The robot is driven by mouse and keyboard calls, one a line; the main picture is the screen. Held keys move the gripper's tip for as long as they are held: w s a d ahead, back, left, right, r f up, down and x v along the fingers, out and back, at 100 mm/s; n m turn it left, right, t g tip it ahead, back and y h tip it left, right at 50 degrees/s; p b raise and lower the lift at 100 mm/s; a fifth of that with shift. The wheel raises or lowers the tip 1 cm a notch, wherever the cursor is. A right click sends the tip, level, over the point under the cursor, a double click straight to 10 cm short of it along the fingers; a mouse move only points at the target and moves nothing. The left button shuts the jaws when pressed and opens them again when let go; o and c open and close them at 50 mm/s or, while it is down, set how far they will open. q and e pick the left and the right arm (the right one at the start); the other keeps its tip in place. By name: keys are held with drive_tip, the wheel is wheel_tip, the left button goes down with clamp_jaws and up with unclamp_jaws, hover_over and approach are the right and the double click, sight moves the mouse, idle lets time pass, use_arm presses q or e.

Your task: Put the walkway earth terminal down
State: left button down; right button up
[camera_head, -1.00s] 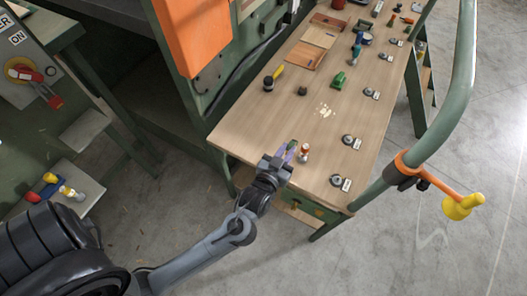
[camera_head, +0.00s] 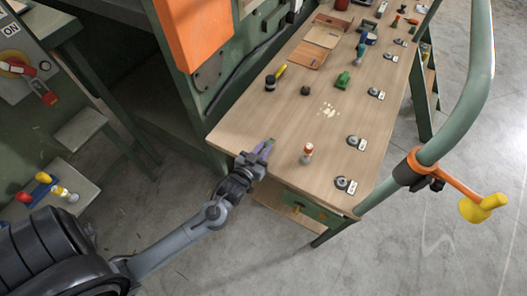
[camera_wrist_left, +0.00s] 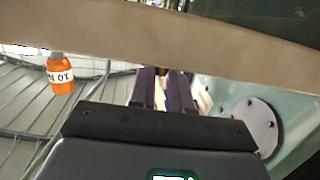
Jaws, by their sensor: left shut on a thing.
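The dark fingers also show in the left wrist view (camera_wrist_left: 164,88), close together. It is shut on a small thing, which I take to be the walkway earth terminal. A little green shows at the fingertips, but the fingers hide most of it. I cannot tell whether it touches the bench. My right gripper is not in view.
The wooden bench top (camera_head: 245,125) is clear left of the gripper. An orange and white bottle (camera_head: 307,152) stands to the right, and two round labelled fittings (camera_head: 345,184) lie beyond. A green rail (camera_head: 470,100) with a yellow-ended orange lever (camera_head: 465,195) runs along the right.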

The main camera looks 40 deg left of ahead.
use_arm(q)
drive_tip(key=shift+f, duration=0.5)
drive_tip(key=c, duration=1.1)
unclamp_jaws()
drive_tip(key=shift+f, duration=0.1)
